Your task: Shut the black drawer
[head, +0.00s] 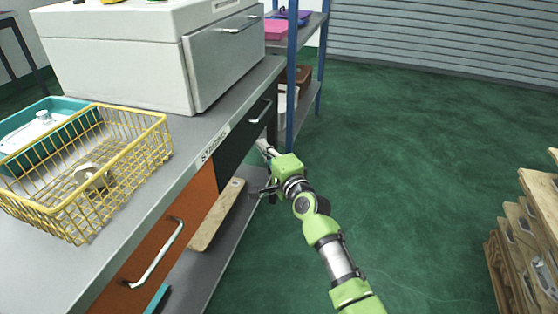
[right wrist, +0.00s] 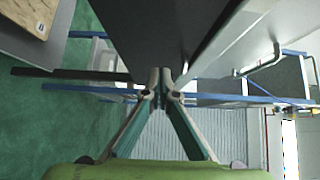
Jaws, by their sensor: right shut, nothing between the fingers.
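The black drawer (head: 238,136) is in the grey workbench, beyond the orange drawer (head: 185,212), under the bench top. Its pale bar handle (head: 261,111) shows near its far end. The drawer front looks close to flush with the bench; any small gap is hard to tell. My right gripper (head: 263,150) is beside the far lower part of the black front. In the right wrist view its fingertips (right wrist: 162,85) are together, with nothing between them, close to a dark panel; contact cannot be told. My left gripper is not in view.
On the bench top stand a white box (head: 118,58) with a grey door, a yellow wire basket (head: 150,122) and a teal tray (head: 60,104). A blue-framed shelf (head: 292,75) stands beyond. Wooden crates (head: 530,240) are at right. The green floor between is clear.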

